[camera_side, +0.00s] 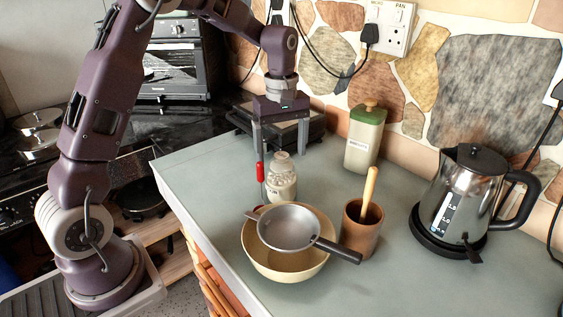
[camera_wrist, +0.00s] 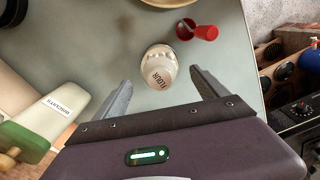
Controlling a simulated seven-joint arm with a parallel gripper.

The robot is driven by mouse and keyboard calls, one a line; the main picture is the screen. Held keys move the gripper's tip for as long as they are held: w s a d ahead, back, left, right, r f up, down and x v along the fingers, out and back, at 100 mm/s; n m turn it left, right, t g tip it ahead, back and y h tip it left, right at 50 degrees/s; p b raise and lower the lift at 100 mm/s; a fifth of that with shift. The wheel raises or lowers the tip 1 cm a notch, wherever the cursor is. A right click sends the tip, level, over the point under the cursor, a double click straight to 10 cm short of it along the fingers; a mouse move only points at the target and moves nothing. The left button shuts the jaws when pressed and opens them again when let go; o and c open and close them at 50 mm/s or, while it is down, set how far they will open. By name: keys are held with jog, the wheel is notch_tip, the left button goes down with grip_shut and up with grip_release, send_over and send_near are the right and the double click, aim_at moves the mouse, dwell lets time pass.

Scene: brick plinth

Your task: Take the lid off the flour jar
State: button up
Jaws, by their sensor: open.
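The flour jar (camera_side: 281,183) is small and cream-coloured and stands upright on the grey-green worktop behind the bowl. Its narrower pale top (camera_side: 279,158) shows between my fingers in the side view; I cannot clearly make out a lid edge. In the wrist view the jar (camera_wrist: 160,66) carries the word FLOUR and appears just ahead of the space between my fingertips. My gripper (camera_side: 280,153) is open and points down, with a finger on either side of the jar's top. In the wrist view my gripper (camera_wrist: 160,77) shows nothing held.
A red-handled thing (camera_side: 260,172) is close to the jar's left. A cream bowl (camera_side: 285,269) with a sieve (camera_side: 287,229) across it stands in front. A wooden pot (camera_side: 360,230), a green-lidded biscuits jar (camera_side: 362,145) and a kettle (camera_side: 463,195) stand to the right. The worktop's left part is clear.

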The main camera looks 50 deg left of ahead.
notch_tip(320, 180, down, 2)
jog(key=c, duration=1.4)
jog(key=shift+r, duration=0.15)
jog(key=shift+c, duration=0.2)
